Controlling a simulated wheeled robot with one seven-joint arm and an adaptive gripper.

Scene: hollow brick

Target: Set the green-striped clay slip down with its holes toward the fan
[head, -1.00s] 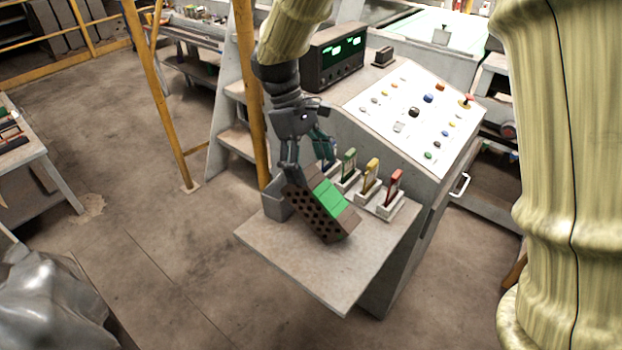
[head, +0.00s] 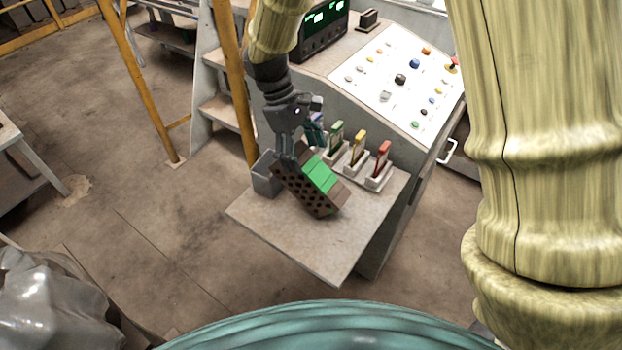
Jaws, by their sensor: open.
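The green-striped clay slip (head: 321,177) is a brown hollow brick with a green band over its upper face. It lies slantwise on the grey shelf (head: 285,240) in the head view, and its face with rows of round holes points toward the lower left of the picture. My gripper (head: 301,152) is open at the slip's far upper-left end, with one dark finger close in front of that end and the other behind it. I cannot tell whether the fingers touch it. No fan is clearly in view.
A grey bin (head: 265,177) stands left of the slip. Coloured levers, green (head: 335,138), yellow (head: 358,147) and red (head: 381,160), stand behind it at the sloped control panel (head: 405,85). The shelf's front is clear. A yellow post (head: 232,80) rises behind my arm.

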